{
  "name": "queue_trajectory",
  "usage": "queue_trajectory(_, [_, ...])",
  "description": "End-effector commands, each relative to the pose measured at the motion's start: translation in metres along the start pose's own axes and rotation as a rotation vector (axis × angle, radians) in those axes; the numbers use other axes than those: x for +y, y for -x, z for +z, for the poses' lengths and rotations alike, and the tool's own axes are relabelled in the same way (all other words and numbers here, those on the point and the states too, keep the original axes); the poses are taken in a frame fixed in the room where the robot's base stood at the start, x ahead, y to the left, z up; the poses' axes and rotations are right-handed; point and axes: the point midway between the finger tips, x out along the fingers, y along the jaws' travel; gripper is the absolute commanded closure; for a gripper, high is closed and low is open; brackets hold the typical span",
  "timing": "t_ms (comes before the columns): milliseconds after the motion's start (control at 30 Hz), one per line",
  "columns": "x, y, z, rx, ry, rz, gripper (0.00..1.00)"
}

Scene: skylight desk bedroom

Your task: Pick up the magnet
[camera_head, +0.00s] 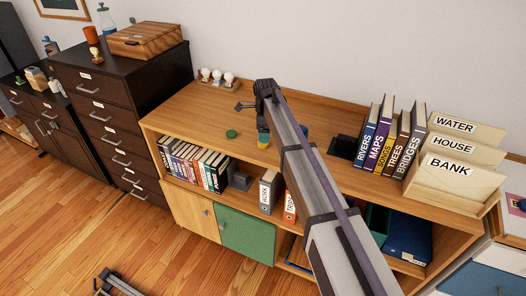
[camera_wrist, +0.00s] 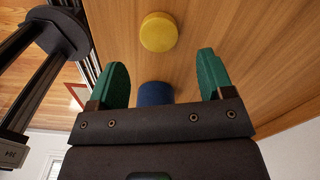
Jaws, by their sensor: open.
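Small round discs that look like magnets lie on the wooden cabinet top (camera_head: 190,112). A green disc (camera_head: 231,134) lies left of my gripper (camera_head: 263,126) in the head view. A blue disc (camera_head: 305,130) is mostly hidden behind my arm. In the wrist view my gripper (camera_wrist: 163,78) is open and empty, with green fingers apart. The yellow disc (camera_wrist: 159,32) lies beyond the fingertips, between their lines. The blue disc (camera_wrist: 155,93) shows between the fingers, partly covered by the gripper body. I cannot tell which disc is meant.
Three small figurines (camera_head: 217,78) stand at the back left of the top. Upright labelled books (camera_head: 388,140) and a cream file box (camera_head: 452,160) stand to the right. A black object (camera_head: 343,147) lies right of my arm. The left part of the top is clear.

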Motion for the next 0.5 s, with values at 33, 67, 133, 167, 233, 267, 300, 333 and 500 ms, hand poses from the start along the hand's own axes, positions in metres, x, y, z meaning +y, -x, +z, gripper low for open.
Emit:
queue_trajectory(33, [0.000,0.000,0.000,0.000,0.000,0.000,0.26])
queue_trajectory(67, [0.000,-0.003,0.000,0.000,0.000,0.000,0.26])
queue_trajectory(133, [0.000,-0.015,0.001,0.000,0.000,0.000,0.26])
queue_trajectory(167, [0.000,-0.021,0.001,0.000,0.001,0.000,0.26])
queue_trajectory(233, [-0.001,-0.037,0.002,0.000,0.001,0.000,0.26])
queue_trajectory(267, [-0.001,-0.043,0.002,0.000,0.001,0.000,0.26])
queue_trajectory(300, [-0.001,-0.050,0.002,0.000,0.001,0.000,0.26])
queue_trajectory(333, [0.000,-0.053,0.002,0.000,0.001,0.000,0.26])
queue_trajectory(500, [0.000,-0.049,0.002,0.000,0.001,0.000,0.26])
